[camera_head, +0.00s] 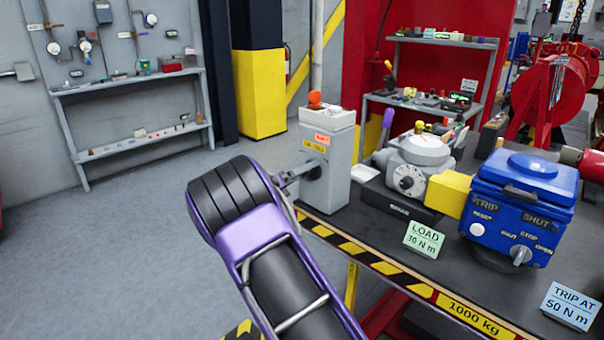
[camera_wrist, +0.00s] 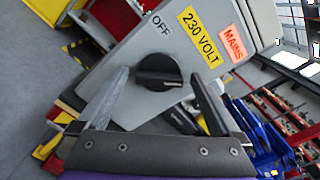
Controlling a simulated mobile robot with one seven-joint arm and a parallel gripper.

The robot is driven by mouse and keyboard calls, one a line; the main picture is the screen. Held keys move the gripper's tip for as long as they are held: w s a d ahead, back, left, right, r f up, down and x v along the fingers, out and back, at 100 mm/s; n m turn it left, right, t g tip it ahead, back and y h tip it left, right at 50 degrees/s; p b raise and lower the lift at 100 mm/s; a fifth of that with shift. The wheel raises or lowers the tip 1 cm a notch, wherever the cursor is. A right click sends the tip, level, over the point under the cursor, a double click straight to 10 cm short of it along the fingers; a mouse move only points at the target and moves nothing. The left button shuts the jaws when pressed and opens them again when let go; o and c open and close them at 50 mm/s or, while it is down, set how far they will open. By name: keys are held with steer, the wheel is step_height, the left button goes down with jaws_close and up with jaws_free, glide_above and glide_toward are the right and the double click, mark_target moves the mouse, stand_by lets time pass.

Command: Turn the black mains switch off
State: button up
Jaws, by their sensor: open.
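The black mains switch (camera_wrist: 158,70) is a round rotary knob on the front of a grey box (camera_head: 340,150). The box carries a yellow "230 VOLT" label (camera_wrist: 199,37) and an orange "MAINS" label (camera_wrist: 233,44). The word "OFF" (camera_wrist: 160,26) is printed beside the knob. The knob's raised bar lies roughly crosswise in the wrist view and does not clearly point at "OFF". My gripper (camera_wrist: 160,78) is open, with one finger on each side of the knob. Contact cannot be told. In the head view my gripper (camera_head: 298,176) reaches the box front and partly hides the knob.
The box stands at the left end of a dark bench with a yellow-black striped edge (camera_head: 345,245). To its right are a grey dial unit (camera_head: 408,180), a yellow block (camera_head: 448,193) and a blue actuator (camera_head: 522,195). The floor left of the bench is open.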

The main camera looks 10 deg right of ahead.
steer(key=c, duration=1.3)
steer(key=shift+n, duration=0.4)
steer(key=shift+f+n+p, duration=0.2)
steer(key=shift+n+p, duration=0.55)
steer(key=shift+n, duration=3.35)
steer(key=shift+f+n+p, duration=0.2)
steer(key=shift+n+p, duration=0.5)
steer(key=shift+n, duration=3.4)
